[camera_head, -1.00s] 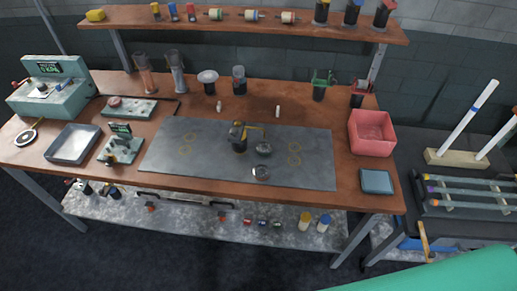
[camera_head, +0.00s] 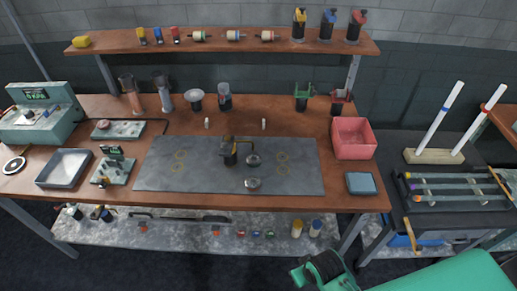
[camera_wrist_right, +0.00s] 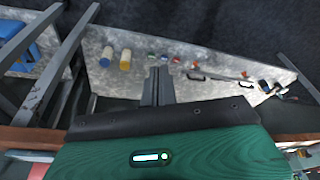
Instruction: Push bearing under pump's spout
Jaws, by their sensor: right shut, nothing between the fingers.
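A small dark pump (camera_head: 230,152) with a brass spout stands on the grey mat (camera_head: 200,180). Its spout points right. One round silver piece (camera_head: 253,160) sits just right of the pump, near the spout's end. A second round silver piece (camera_head: 252,183) sits nearer the mat's front edge. I cannot tell which of the two is the bearing. My right gripper's dark fingers (camera_wrist_right: 158,86) are together and empty in the wrist view, over the lower shelf. In the head view my green right arm comes in at the bottom right, in front of the bench. My left gripper is not in view.
A red bin (camera_head: 353,140) and a blue-grey box (camera_head: 361,184) stand at the bench's right end. Two small white pegs stand behind the mat. A grey tray (camera_head: 64,168) and a gauge stand (camera_head: 112,168) are at the left. The mat's left and right parts are clear.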

